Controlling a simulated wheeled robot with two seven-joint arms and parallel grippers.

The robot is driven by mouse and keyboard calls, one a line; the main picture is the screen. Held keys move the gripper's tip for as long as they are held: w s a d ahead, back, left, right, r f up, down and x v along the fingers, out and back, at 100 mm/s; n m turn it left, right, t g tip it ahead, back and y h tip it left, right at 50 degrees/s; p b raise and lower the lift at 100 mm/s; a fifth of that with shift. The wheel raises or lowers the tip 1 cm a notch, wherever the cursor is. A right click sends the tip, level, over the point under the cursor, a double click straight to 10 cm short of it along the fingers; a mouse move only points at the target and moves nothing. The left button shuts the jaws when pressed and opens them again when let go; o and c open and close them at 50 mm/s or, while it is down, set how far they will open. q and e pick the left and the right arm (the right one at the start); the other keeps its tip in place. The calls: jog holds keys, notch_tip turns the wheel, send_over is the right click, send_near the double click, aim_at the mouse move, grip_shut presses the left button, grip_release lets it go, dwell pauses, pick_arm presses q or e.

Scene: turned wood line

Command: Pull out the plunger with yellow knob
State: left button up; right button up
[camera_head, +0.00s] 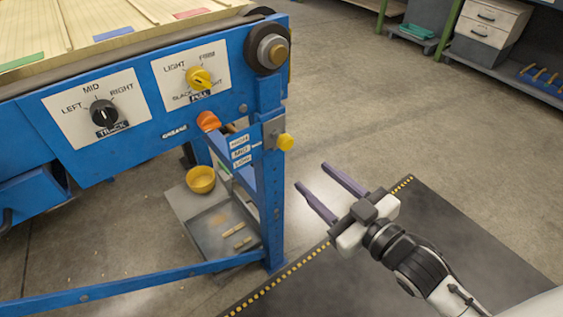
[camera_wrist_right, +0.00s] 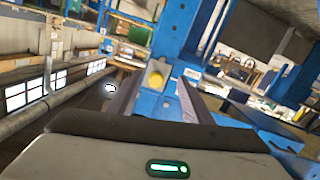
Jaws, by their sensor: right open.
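The plunger with the yellow knob (camera_head: 286,142) sticks out to the right from the blue machine's corner leg, beside the HIGH, MID and LOW labels. In the right wrist view the yellow knob (camera_wrist_right: 155,77) shows between the finger ends, with the blue leg behind it. My right gripper (camera_head: 311,176) is open and empty, with its two fingers apart and pointing toward the leg. In the head view it is to the right of and below the knob, apart from it. My left gripper is not in view.
The blue machine (camera_head: 140,85) carries a black TRACK dial (camera_head: 104,113), a yellow dial (camera_head: 199,78) and an orange knob (camera_head: 208,121). The floor right of the leg is clear.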

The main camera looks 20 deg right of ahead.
aim_at(288, 144)
jog(key=shift+n+t+y, duration=0.5)
jog(key=shift+n, duration=0.1)
jog(key=r+x, duration=0.1)
jog(key=x, duration=0.2)
jog(key=b+x, duration=0.1)
jog(key=x, duration=0.3)
jog(key=r+b+x, duration=0.1)
jog(key=x, duration=0.2)
jog(key=shift+w+a+r, duration=0.1)
jog(key=shift+w+r, duration=0.15)
jog(key=shift+r, duration=0.05)
jog(key=shift+w+a, duration=0.1)
jog(key=shift+w, duration=0.15)
jog(key=shift+w+a, duration=0.1)
jog(key=shift+w, duration=0.05)
